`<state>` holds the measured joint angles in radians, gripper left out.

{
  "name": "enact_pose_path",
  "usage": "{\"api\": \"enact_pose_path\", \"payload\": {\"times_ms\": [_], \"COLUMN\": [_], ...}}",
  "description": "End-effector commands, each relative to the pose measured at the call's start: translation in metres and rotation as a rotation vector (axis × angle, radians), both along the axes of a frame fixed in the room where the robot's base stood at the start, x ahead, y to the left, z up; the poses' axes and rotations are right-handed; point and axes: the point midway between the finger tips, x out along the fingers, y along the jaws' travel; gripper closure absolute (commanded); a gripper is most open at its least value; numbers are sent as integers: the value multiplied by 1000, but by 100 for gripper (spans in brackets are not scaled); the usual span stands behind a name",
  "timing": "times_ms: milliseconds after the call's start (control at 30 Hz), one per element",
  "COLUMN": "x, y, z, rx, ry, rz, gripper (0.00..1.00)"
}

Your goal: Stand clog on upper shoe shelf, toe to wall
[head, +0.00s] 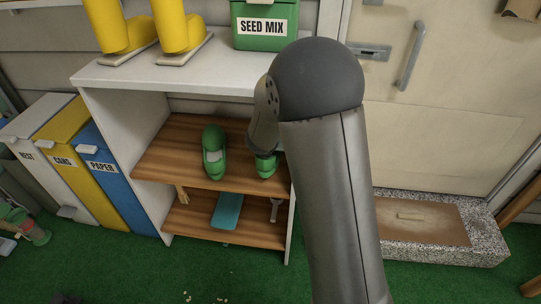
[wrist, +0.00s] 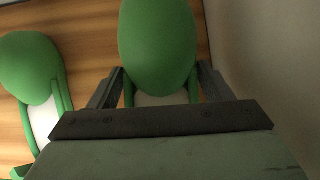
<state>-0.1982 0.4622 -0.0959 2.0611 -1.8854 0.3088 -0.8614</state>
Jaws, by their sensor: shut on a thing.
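A green clog (head: 264,166) is at the right of the upper wooden shelf (head: 165,158), partly hidden behind my arm in the head view. In the wrist view this clog (wrist: 157,42) lies between the fingers of my gripper (wrist: 160,72), which is shut on it. Its rounded toe points away from my gripper, toward the back. Whether its sole touches the shelf cannot be told. A second green clog (head: 214,152) stands on the same shelf to the left, apart from it, toe toward the back; it also shows in the wrist view (wrist: 30,72).
The white cabinet side (wrist: 262,50) is close to the right of my gripper. A lower shelf (head: 190,222) holds a teal object (head: 228,211). Yellow boots (head: 175,30) and a green seed tin (head: 264,36) stand on the cabinet top. Bins stand at left.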

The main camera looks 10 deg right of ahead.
Motion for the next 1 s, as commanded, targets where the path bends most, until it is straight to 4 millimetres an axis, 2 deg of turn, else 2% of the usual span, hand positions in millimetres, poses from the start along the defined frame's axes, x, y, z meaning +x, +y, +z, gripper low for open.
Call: {"api": "enact_pose_path", "payload": {"times_ms": [200,300,767,800,867,1000], "x": [0,0,4,3,3,3], "y": [-1,-1,-2,-2,-2,-1], "z": [-37,-48,-53,-52,-52,-52], "rx": [-1,-1,-1,0,0,0], "ry": [1,-1,-2,-1,-1,-1], "rz": [-1,-1,-1,-1,-1,-1], "gripper": [54,54,54,22,6,6]}}
